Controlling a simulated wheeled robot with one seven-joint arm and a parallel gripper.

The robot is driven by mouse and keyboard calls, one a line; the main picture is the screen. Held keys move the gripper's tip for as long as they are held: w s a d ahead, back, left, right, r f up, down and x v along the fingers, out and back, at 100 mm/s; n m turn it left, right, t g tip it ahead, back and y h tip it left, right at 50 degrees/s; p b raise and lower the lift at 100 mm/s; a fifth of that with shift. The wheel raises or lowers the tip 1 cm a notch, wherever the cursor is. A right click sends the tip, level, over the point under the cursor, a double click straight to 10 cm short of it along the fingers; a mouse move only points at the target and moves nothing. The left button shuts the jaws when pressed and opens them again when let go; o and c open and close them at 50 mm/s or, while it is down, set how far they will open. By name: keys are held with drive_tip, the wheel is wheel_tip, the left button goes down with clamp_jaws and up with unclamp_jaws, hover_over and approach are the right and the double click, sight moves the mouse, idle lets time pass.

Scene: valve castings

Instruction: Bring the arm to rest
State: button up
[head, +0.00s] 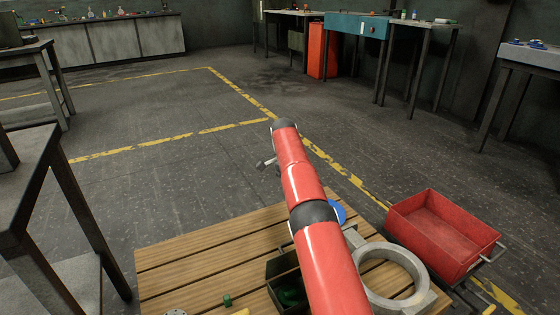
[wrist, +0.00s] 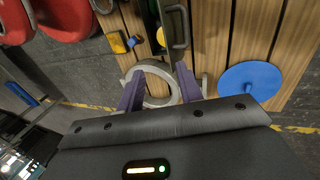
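My arm (head: 303,185), red with dark joints, stretches forward over a slatted wooden table (head: 200,255) in the head view. My gripper (wrist: 160,72) shows in the wrist view with its two purple fingers apart and nothing between them. Past the fingers, a grey ring casting (wrist: 153,66) lies on the wooden slats. The ring casting (head: 415,300) also shows right of my arm in the head view. In the head view the fingers cannot be made out.
A blue disc (wrist: 250,80) lies on the table, partly hidden by my arm in the head view. A dark green box (head: 272,272) sits left of my arm. A red bin (head: 432,240) stands right of the table. Benches line the back; the floor ahead is clear.

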drive_tip(key=s+d+r+n+t+y, duration=0.1)
drive_tip(key=s+d+r+n+t, duration=0.15)
drive_tip(key=s+r, duration=0.45)
drive_tip(key=s+d+r+n+t+y, duration=0.1)
drive_tip(key=s+d+r+n, duration=0.2)
drive_tip(key=r, duration=0.9)
drive_tip(key=s+r+n+t, duration=0.2)
drive_tip(key=s+r, duration=0.2)
drive_tip(key=s, duration=0.7)
drive_tip(key=s+f+n+t, duration=0.1)
drive_tip(key=s+f+n, duration=0.2)
drive_tip(key=s, duration=0.8)
drive_tip(key=s+a+f+n+t, duration=0.1)
drive_tip(key=s+f, duration=0.4)
drive_tip(key=s, duration=0.5)
drive_tip(key=shift+s+n+t+h, duration=0.3)
drive_tip(key=shift+s+n+t, duration=0.1)
drive_tip(key=shift+n+t, duration=0.45)
